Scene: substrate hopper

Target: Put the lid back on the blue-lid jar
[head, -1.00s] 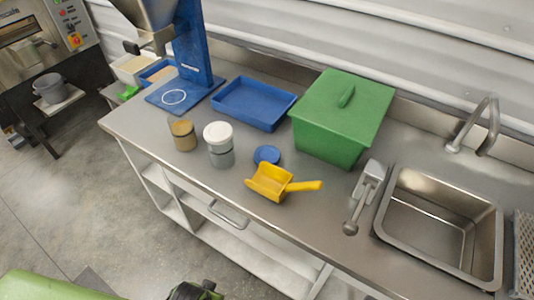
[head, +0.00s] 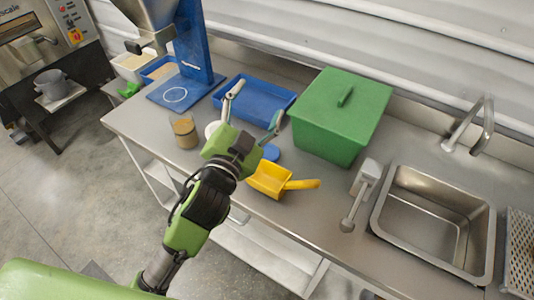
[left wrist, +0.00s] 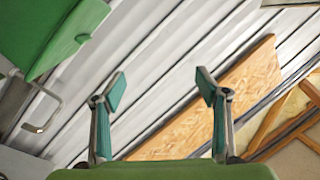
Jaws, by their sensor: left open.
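The loose blue lid (head: 271,152) lies flat on the steel counter, partly covered by my left gripper. A jar with brown sides and a tan top (head: 185,132) stands upright at the left; no blue lid is on it. A white-topped jar (head: 211,129) is mostly hidden behind my gripper. My left gripper (head: 257,103) is open and empty, raised over the counter with its fingers pointing toward the blue tray. In the left wrist view its spread fingers (left wrist: 161,90) have nothing between them. My right gripper is not in view.
A blue tray (head: 285,98), a green lidded bin (head: 340,118) and a blue stand (head: 193,50) are behind. A sink (head: 437,220) with a tap is at the right. The counter's front edge is close.

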